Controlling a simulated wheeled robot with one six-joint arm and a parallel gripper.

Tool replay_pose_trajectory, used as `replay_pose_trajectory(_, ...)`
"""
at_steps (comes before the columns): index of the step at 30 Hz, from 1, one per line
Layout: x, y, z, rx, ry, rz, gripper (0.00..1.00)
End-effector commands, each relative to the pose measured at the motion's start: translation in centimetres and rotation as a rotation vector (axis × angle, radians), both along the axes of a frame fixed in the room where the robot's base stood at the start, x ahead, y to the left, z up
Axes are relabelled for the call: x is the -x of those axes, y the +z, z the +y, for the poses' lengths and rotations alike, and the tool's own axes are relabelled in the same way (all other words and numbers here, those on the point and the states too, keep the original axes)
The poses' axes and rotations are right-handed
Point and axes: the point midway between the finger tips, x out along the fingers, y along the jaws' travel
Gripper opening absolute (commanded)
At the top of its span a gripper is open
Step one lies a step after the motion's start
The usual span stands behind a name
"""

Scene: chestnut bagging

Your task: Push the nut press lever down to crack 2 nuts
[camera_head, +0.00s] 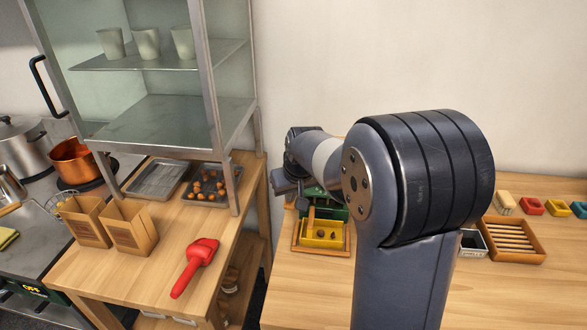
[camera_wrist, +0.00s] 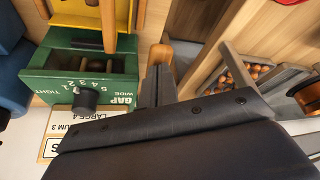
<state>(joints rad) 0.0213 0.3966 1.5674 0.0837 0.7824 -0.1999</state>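The nut press (camera_head: 340,212) is green and stands on the right-hand table, partly hidden by my arm. In the wrist view its green body (camera_wrist: 40,85) carries a gap dial with a black knob. Brown shapes like nuts show in its opening. A yellow tray (camera_head: 322,243) with a couple of dark pieces lies at its front. A rounded orange-wood end (camera_wrist: 161,53), perhaps the lever handle, is just past my fingertips. My gripper (camera_wrist: 158,82) has its grey fingers close together beside the press; I cannot tell whether they touch that wooden end.
A steel and glass shelf (camera_head: 210,70) with cups stands at the left. Below it are a tray of chestnuts (camera_head: 222,201), paper bags (camera_head: 130,229) and a red scoop (camera_head: 197,262). A slatted wooden tray (camera_head: 540,256) and coloured blocks are at the right. Chestnuts (camera_wrist: 243,75) also show at the wrist view's right.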

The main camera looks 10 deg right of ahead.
Motion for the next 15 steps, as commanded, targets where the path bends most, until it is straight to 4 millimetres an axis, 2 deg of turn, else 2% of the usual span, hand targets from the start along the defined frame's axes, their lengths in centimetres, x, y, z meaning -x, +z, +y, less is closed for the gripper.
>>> replay_pose_trajectory(5, 0.1, -0.2, 0.0, 0.000, 0.000, 0.004, 0.00)
replay_pose_trajectory(10, 0.1, -1.3, 0.0, 0.000, 0.000, 0.005, 0.00)
replay_pose_trajectory(15, 0.1, -0.4, 0.0, 0.000, 0.000, 0.004, 0.00)
